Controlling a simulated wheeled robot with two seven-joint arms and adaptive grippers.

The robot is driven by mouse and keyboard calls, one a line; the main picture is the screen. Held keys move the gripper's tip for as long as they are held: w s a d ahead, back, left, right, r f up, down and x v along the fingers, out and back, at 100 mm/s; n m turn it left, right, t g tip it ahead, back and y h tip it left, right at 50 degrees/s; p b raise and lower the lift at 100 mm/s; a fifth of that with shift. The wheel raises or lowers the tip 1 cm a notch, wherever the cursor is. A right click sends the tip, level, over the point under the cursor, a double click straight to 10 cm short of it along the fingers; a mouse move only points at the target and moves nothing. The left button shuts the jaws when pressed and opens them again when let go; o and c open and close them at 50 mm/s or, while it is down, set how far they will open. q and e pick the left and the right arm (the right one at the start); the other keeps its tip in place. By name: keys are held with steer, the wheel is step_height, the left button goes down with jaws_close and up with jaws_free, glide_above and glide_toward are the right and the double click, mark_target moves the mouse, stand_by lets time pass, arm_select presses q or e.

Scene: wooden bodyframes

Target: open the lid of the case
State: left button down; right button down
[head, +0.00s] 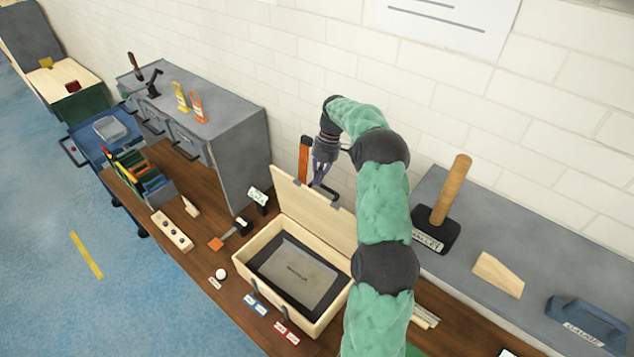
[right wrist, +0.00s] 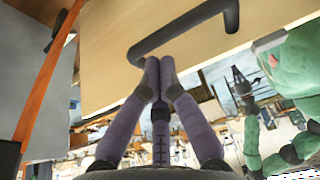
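The pale wooden case (head: 270,302) stands on the brown bench, with a grey panel (head: 298,272) in its dark lining. Its lid (head: 300,208) is raised and stands steeply behind the case; the lid also shows large in the right wrist view (right wrist: 110,60). A dark bar handle (right wrist: 185,32) is on the lid's edge. My right gripper (head: 319,182) is at the top of the lid, beside this handle. In the right wrist view its fingertips (right wrist: 160,66) are nearly together just by the handle, with nothing visible between them. My left gripper is not in view.
An orange upright object (head: 304,158) stands close behind the lid. A mallet (head: 440,215) and a wooden wedge (head: 498,275) are on the grey surface at right. A grey cabinet (head: 240,150) is at left. Small labelled pieces lie before the case.

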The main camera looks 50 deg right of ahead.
steer(key=v, duration=1)
steer(key=shift+r, duration=0.2)
steer(key=shift+a, duration=0.1)
